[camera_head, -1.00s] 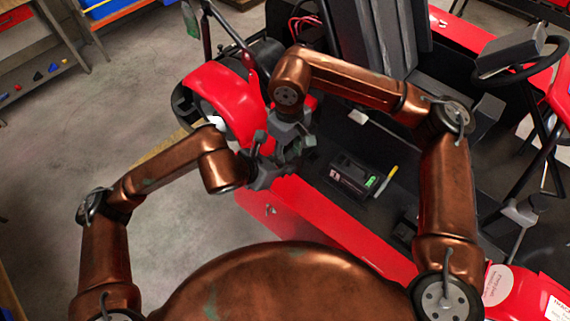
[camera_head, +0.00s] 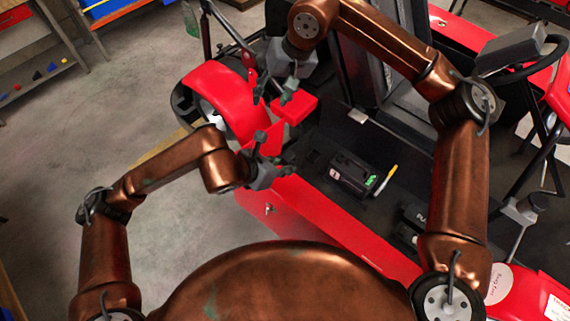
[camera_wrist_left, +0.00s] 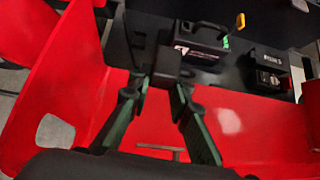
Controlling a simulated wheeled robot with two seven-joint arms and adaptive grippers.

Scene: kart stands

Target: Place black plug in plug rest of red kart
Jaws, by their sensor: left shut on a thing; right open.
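My left gripper (camera_head: 273,157) is low over the red kart's side panel (camera_head: 318,225). In the left wrist view its fingertips (camera_wrist_left: 158,84) are closed on a small dark block (camera_wrist_left: 167,66), which looks like the black plug. The plug's far end is hard to make out. In the head view the plug is too small and dark to tell from the fingers. My right gripper (camera_head: 273,94) is open and apart from the left one, above the kart's red fender (camera_head: 226,98) and a red block-shaped part (camera_head: 297,107). I cannot make out the plug rest for certain.
A black box with a handle (camera_head: 352,180) sits on the kart's dark floor, beside a yellow-tipped stick (camera_head: 386,180). Another black box (camera_head: 410,222) is nearer the front right. The seat (camera_head: 385,45) and steering wheel (camera_head: 515,60) rise behind.

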